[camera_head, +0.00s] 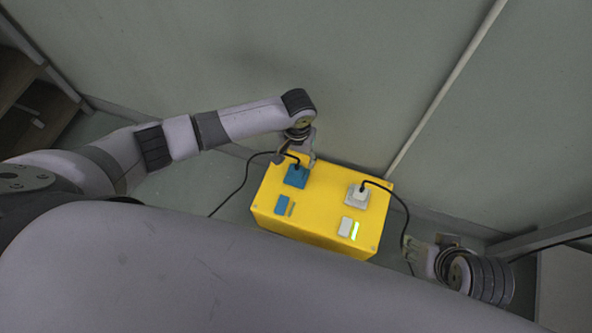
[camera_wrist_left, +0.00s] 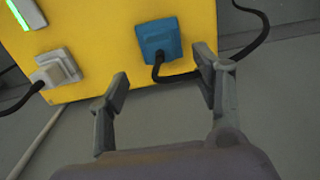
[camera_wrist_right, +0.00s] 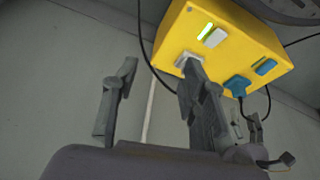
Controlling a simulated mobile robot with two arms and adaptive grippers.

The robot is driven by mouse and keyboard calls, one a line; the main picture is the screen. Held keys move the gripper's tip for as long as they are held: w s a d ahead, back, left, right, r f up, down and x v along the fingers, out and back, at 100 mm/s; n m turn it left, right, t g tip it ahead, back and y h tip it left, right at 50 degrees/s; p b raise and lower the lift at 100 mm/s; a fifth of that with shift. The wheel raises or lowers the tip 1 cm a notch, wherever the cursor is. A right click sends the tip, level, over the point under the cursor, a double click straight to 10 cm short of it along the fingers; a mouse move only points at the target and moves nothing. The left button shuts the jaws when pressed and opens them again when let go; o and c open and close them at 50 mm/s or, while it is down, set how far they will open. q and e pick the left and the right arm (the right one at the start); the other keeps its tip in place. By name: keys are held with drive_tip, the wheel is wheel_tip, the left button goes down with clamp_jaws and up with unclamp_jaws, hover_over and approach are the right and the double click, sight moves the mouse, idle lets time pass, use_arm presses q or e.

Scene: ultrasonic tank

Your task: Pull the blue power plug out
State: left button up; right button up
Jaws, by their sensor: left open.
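The blue power plug (camera_head: 296,176) sits in the top of the yellow box (camera_head: 312,240), on its left half, with a black cable coming out. It also shows in the left wrist view (camera_wrist_left: 160,40) and the right wrist view (camera_wrist_right: 238,85). My left gripper (camera_head: 297,157) is at the plug's far side. In the left wrist view its fingers (camera_wrist_left: 161,70) are spread, with the plug showing just beyond the gap; I cannot tell if they touch it. My right gripper (camera_head: 408,250) is to the right of the box, open and empty in its wrist view (camera_wrist_right: 160,72).
A white plug (camera_head: 358,193) with a black cable sits on the box's right half. A blue switch (camera_head: 281,205) and a white switch (camera_head: 346,227) beside a lit green indicator (camera_head: 355,231) are in front. A wall (camera_head: 330,70) with a pale pipe (camera_head: 440,95) stands behind.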

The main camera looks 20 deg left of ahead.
sight(297, 165)
use_arm(q)
drive_tip(key=shift+f, duration=0.1)
drive_tip(key=shift+f+b, duration=0.7)
drive_tip(key=shift+b, duration=0.35)
drive_tip(key=shift+f+b, duration=0.6)
drive_tip(key=shift+b, duration=0.15)
use_arm(e)
drive_tip(key=w+a+r+t+y, duration=0.1)
drive_tip(key=w+a+r+t, duration=0.1)
drive_tip(key=w+r+t, duration=0.4)
drive_tip(key=w+a+r+t+y, duration=0.1)
drive_tip(key=w+a+r+t, duration=0.2)
drive_tip(key=w, duration=0.4)
use_arm(q)
drive_tip(key=shift+f+b, duration=0.8)
drive_tip(key=shift+b, duration=0.2)
drive_tip(key=shift+f+b, duration=0.4)
drive_tip(key=shift+b, duration=0.2)
wheel_tip(297, 165, down, 2)
drive_tip(key=shift+f, duration=0.2)
drive_tip(key=shift+f+b, duration=0.35)
drive_tip(key=shift+f, duration=0.4)
use_arm(e)
wheel_tip(297, 165, up, 17)
drive_tip(key=a+n+t+y, duration=0.1)
drive_tip(key=t+y, duration=0.3)
drive_tip(key=t, duration=0.6)
drive_tip(key=shift+a+t, duration=0.3)
drive_tip(key=shift+a, duration=0.3)
